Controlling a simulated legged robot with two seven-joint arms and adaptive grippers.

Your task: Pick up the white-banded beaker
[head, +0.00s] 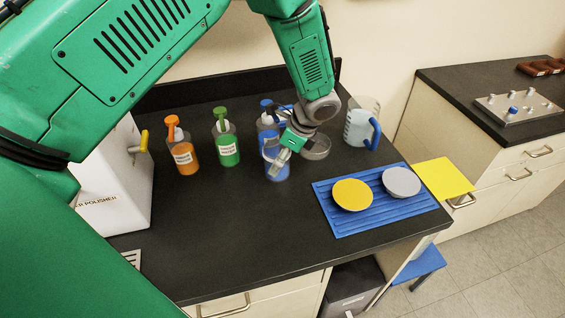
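A clear beaker or jug (358,127) with a blue handle stands upright at the back right of the dark bench. It looks pale bluish, and I cannot make out a white band on it. My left gripper (273,160) hangs from the green arm, to the left of this jug and clear of it. It points down in front of a blue bottle and partly hides it. Its fingers look apart, with nothing clearly held between them. My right gripper is not in view.
A blue bottle (276,173), green bottle (228,152) and orange bottle (184,160) stand along the back. A shallow clear dish (318,150) lies beside the gripper. A blue mat (340,220) carries yellow and grey discs. The front middle of the bench is clear.

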